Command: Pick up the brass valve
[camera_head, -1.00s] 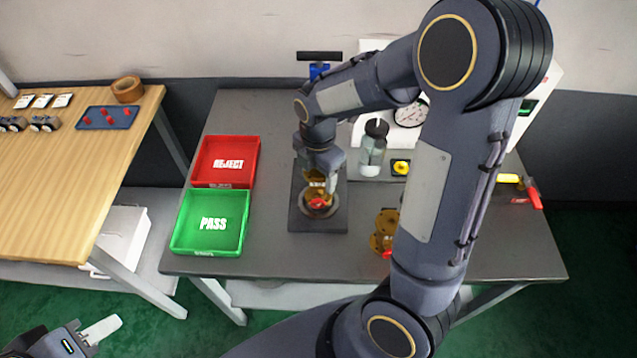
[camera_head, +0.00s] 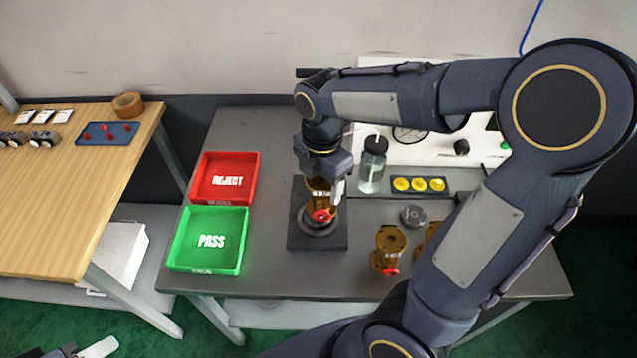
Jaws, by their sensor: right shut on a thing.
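A brass valve (camera_head: 318,197) with a red part at its front is at the dark square fixture (camera_head: 312,241) in the middle of the grey table. My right gripper (camera_head: 325,186) reaches down from above and is shut on this valve. I cannot tell whether the valve touches the fixture's round seat. A second brass valve (camera_head: 390,248) stands on the table to the right, and another (camera_head: 428,238) is partly hidden behind my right arm. Only the tip of my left gripper (camera_head: 88,350) shows at the bottom left, and its jaws are cut off.
A red REJECT tray (camera_head: 226,198) and a green PASS tray (camera_head: 183,262) lie left of the fixture. A bottle (camera_head: 372,166), a strip with yellow caps (camera_head: 419,186) and a grey disc (camera_head: 413,215) are at the right. A wooden table (camera_head: 70,200) stands far left.

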